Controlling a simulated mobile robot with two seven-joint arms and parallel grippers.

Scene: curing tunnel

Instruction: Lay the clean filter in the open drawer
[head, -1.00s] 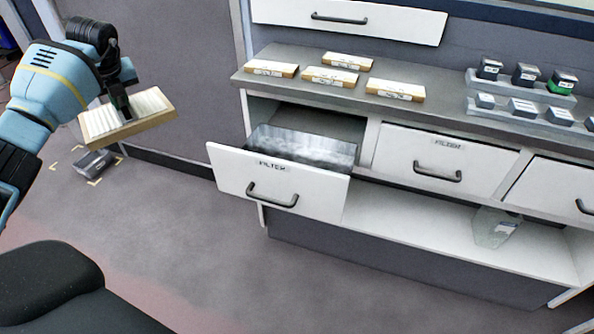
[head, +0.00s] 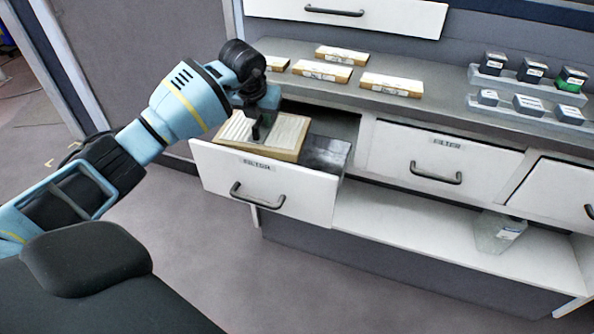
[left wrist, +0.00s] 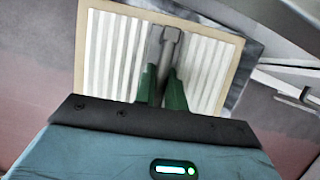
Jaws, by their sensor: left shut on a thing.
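My left gripper (head: 262,132) is shut on the clean filter (head: 285,133), a flat block with white pleats and a tan frame. The filter is over the open drawer (head: 262,190), which is labelled FILTER, and covers the left and middle of its opening. I cannot tell whether it touches the drawer's floor or rim. In the left wrist view the pleated filter (left wrist: 112,55) fills the middle, with the green fingers (left wrist: 165,88) at its centre. The drawer's grey inside shows at the right of the filter. My right gripper is not in view.
Several wrapped filters (head: 391,85) lie on the counter (head: 440,110) above. A shut drawer (head: 430,165) stands to the right of the open one. Small dark boxes (head: 530,70) stand on grey racks. A clear container (head: 495,232) is on the lower shelf.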

